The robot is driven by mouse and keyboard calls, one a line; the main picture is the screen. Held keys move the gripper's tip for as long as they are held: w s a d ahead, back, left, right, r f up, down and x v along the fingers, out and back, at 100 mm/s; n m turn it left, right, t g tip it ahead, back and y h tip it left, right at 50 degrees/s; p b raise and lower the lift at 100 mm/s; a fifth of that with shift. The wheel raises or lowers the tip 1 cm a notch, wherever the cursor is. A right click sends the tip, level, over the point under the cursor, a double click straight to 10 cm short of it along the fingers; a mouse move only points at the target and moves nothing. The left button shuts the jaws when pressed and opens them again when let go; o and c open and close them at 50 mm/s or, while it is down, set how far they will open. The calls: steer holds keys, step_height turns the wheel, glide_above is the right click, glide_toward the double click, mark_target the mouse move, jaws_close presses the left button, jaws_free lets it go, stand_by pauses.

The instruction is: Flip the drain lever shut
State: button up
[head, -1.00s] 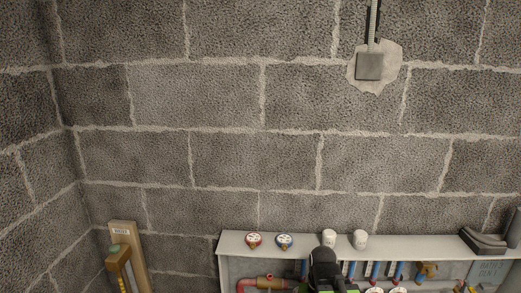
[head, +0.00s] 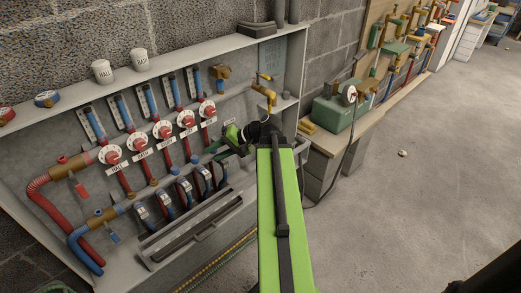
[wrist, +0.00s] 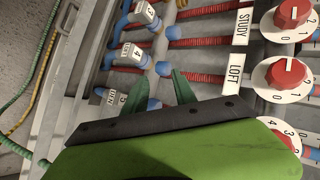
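A brass tap with a yellow lever (head: 264,77) is on the right part of the manifold cabinet, above my gripper. No label shows on it, so I cannot tell for sure that it is the drain lever. A red lever (head: 79,188) and a blue lever (head: 114,238) hang from the brass valves at the left. My gripper (head: 221,146) is in front of the cabinet's right part, below and left of the tap. In the wrist view its green fingers (wrist: 150,92) are apart with nothing between them, near the lower pipes. The tap is not in the wrist view.
Red dials (head: 163,130) and blue-topped flow tubes fill the cabinet (head: 190,48). Two white pots (head: 102,71) stand on its top. A workbench (head: 345,138) with a green machine (head: 333,114) stands at the right. The floor (head: 420,190) there is mostly clear.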

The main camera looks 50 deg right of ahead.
steer(key=s+d+f+m+t+h+b, duration=0.1)
steer(key=s+d+f+m+t+b, duration=0.2)
steer(key=d, duration=0.4)
steer(key=s+d+f+m+t+h+b, duration=0.1)
steer(key=s+d+f+t+b, duration=0.2)
steer(key=d, duration=0.4)
steer(key=s+d+r+m+t+h+b, duration=0.35)
steer(key=s+d+b, duration=0.35)
steer(key=s+d, duration=0.45)
steer(key=w, duration=1.8)
steer(key=shift+a+f, duration=0.1)
steer(key=shift+a, duration=0.3)
jaws_close()
